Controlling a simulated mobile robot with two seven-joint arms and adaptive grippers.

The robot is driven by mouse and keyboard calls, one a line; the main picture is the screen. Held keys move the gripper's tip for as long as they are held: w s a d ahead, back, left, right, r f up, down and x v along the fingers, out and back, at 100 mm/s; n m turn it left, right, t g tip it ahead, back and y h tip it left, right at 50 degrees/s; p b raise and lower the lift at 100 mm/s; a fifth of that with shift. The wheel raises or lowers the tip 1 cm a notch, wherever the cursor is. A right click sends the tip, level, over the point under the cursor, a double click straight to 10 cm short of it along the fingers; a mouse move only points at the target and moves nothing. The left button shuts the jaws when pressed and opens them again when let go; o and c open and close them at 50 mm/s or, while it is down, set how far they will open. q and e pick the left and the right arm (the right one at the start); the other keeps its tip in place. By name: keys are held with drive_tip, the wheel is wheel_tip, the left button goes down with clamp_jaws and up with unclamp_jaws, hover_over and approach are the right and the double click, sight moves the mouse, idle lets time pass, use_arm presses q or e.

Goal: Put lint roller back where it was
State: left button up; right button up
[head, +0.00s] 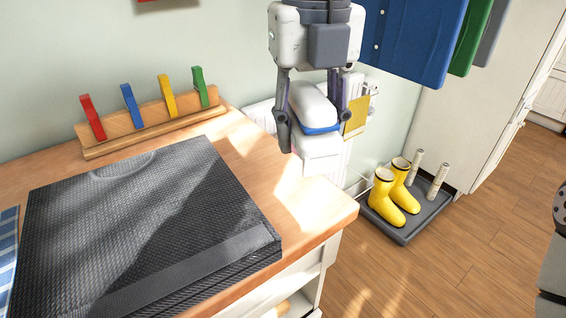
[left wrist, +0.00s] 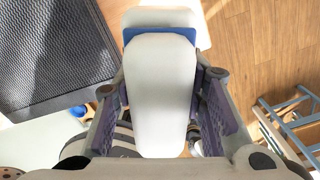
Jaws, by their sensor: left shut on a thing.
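The lint roller (head: 311,104) looks white with a blue band. My left gripper (head: 312,133) is shut on it, with one finger on each side. In the left wrist view the lint roller (left wrist: 162,95) fills the space between the fingers, its blue band toward the top. In the head view it hangs at the right end of the wooden counter (head: 300,200); I cannot tell its height, or whether it touches anything. My right gripper is not in view.
Yellow boots (head: 385,198) stand on a grey tray (head: 405,232) on the floor. Coloured cloths (head: 415,40) hang at upper right.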

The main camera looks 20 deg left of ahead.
use_arm(q)
drive_tip(key=b, duration=0.1)
hover_over(278, 174)
drive_tip(key=f, duration=0.4)
drive_tip(key=s+d+f, duration=0.1)
drive_tip(key=f, duration=0.1)
drive_tip(key=shift+f, duration=0.3)
drive_tip(key=f, duration=0.3)
drive_tip(key=w+a+f, duration=0.1)
drive_tip(key=shift+w+f, duration=0.1)
drive_tip(key=shift+f, duration=0.25)
drive_tip(key=shift+r, duration=0.1)
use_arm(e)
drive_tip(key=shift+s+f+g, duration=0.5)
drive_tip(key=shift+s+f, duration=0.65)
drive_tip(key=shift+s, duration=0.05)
use_arm(q)
drive_tip(key=o, duration=1.1)
wheel_tip(278, 174, up, 12)
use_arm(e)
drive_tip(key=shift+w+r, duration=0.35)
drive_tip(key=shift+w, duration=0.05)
